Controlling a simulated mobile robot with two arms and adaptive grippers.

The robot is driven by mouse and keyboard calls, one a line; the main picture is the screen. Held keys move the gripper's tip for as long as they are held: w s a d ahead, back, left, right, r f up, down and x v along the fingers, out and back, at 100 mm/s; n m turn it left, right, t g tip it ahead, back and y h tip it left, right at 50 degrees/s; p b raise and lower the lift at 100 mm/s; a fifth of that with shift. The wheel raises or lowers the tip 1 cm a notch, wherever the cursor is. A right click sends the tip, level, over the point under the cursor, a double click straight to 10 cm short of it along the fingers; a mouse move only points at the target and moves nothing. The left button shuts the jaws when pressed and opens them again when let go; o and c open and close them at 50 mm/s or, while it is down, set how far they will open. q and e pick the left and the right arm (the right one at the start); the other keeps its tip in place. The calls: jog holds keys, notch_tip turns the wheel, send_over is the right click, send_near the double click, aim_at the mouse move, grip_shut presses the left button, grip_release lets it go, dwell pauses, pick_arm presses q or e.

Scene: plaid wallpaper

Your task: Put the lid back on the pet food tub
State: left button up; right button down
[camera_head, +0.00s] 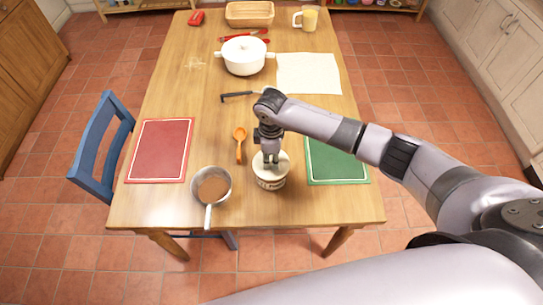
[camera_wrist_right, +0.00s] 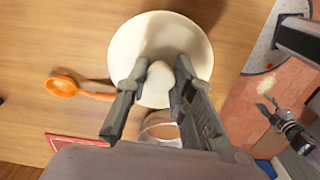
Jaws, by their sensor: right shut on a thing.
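The pet food tub (camera_head: 271,183) is a pale round tub with dark lettering on its side, upright near the front edge of the table. The cream round lid (camera_head: 283,159) is at the tub's top; it also shows in the right wrist view (camera_wrist_right: 130,45), where it hides the tub beneath. I cannot tell whether the lid rests on the rim or is slightly above it. My right gripper (camera_head: 269,162) points down, shut on the lid's central knob (camera_wrist_right: 160,72).
A green placemat (camera_head: 333,163) lies right, a red one (camera_head: 159,150) left. A white pot (camera_head: 244,57) and a cloth (camera_head: 308,73) are farther back.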

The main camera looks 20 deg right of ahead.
jog(key=shift+p, duration=0.3)
dwell(0.5)
dwell(0.4)
jog(key=c, duration=1.3)
grip_release()
jog(key=shift+o, duration=0.3)
jog(key=o, duration=0.4)
jog(key=shift+r+p, duration=3.5)
jog(key=shift+p, duration=0.3)
